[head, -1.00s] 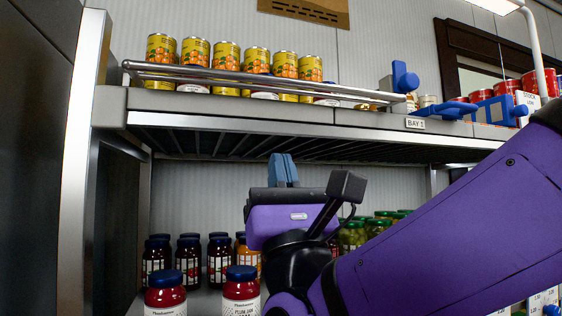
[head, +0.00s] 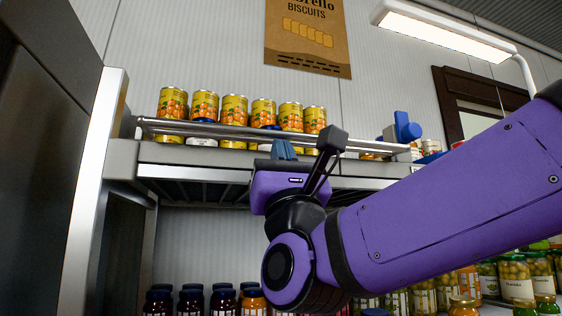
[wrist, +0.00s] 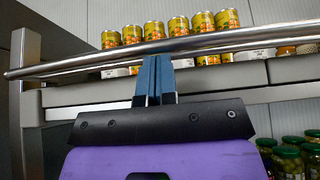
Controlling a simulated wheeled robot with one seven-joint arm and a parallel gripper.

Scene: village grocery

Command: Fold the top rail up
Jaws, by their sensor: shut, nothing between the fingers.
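The top rail (head: 240,131) is a shiny metal bar along the front of the upper shelf, low in front of the cans. It also crosses the wrist view (wrist: 90,59). My gripper (head: 284,148) has blue fingers, shut and empty, pointing up at the shelf's front edge, just below the rail. In the wrist view the fingertips (wrist: 154,60) appear right at the rail's lower edge; I cannot tell whether they touch it. A blue clamp-like fitting (head: 405,128) stands near the rail's right end.
Several yellow cans (head: 234,110) stand behind the rail on the upper shelf. Dark-lidded jars (head: 191,300) stand on the lower shelf. A metal upright (head: 95,200) bounds the left.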

